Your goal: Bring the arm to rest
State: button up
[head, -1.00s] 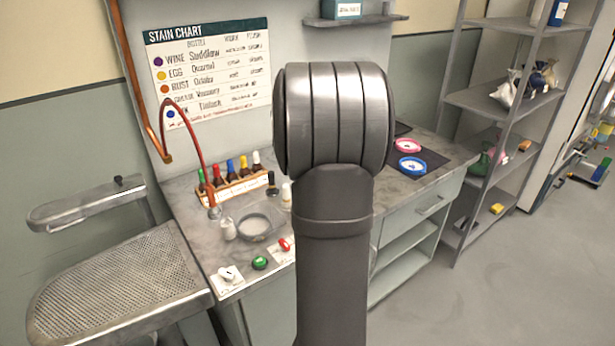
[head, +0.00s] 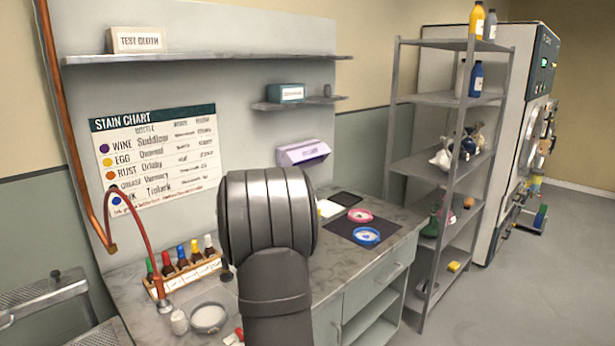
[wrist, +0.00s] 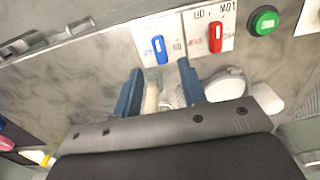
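My gripper (wrist: 160,82) shows in the wrist view as two blue fingers held apart above the marbled counter (wrist: 85,85). A narrow cream-coloured thing with a greyish end (wrist: 151,98) shows between the fingers, with gaps on both sides; I cannot tell what it is. In the head view my dark grey arm stands in front of the counter and hides my gripper.
Shelving (head: 395,130) stands right.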

jog(key=shift+f, duration=2.75)
